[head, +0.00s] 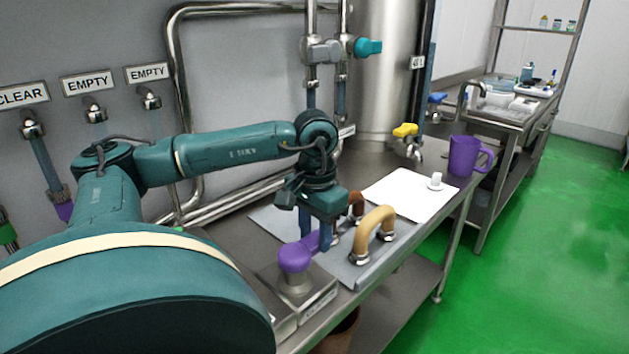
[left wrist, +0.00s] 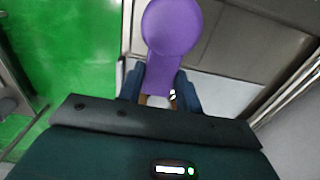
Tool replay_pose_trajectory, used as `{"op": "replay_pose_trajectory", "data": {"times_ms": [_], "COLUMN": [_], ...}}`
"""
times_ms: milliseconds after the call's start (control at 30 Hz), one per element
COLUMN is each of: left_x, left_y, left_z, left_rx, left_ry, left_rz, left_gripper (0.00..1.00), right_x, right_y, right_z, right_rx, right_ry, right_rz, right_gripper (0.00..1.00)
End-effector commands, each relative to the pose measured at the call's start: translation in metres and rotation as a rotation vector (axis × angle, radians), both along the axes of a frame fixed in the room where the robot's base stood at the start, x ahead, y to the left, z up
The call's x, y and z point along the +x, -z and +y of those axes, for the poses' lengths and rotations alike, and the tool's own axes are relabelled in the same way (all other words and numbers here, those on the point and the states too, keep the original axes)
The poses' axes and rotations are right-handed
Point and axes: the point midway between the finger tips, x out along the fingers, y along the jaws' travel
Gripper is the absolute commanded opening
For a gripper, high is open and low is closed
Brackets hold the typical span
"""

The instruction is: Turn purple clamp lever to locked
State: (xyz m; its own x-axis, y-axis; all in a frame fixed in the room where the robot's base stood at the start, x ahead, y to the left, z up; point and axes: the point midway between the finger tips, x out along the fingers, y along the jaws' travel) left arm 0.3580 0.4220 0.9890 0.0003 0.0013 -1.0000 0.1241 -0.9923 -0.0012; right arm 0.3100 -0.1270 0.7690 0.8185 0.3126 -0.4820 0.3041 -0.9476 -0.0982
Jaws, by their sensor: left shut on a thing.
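The purple clamp lever (head: 295,256) sits on a metal post on a steel block at the front of the bench. Its round knob end faces left in the head view, and its arm reaches right to my left gripper (head: 317,238). In the left wrist view the purple clamp lever (left wrist: 172,32) runs from its round end down between the two fingers of my left gripper (left wrist: 160,92). The fingers are closed on the lever's arm, one on each side. My right gripper is in neither view.
A tan handle (head: 373,232) and a brown one stand on a grey plate (head: 349,273) close beside my left gripper. A white sheet (head: 400,196), a purple mug (head: 464,156) and a yellow-handled tap (head: 405,131) are farther back. Pipes line the wall.

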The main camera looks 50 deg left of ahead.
Motion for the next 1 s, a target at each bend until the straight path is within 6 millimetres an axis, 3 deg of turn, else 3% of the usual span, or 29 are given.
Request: {"op": "replay_pose_trajectory", "data": {"times_ms": [200, 233, 467, 767, 1000], "left_x": [0.000, 0.000, 0.000, 0.000, 0.002], "left_y": [0.000, 0.000, 0.000, -0.003, -0.042], "left_z": [-0.001, -0.001, -0.001, -0.001, -0.001], "left_rx": [-0.001, -0.001, -0.002, -0.002, -0.004], "left_ry": [0.011, 0.010, 0.007, 0.004, 0.005], "left_rz": [-0.002, -0.001, 0.000, -0.001, -0.008], "left_gripper": [0.00, 0.37, 0.56, 0.56, 0.56], "right_x": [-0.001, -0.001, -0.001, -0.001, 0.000], "right_y": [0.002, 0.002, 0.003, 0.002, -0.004], "right_z": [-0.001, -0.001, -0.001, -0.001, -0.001], "right_rx": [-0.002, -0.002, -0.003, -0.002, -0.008], "right_ry": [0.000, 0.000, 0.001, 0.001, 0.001], "right_rz": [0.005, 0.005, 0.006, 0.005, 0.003], "right_gripper": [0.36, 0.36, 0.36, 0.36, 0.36]}}
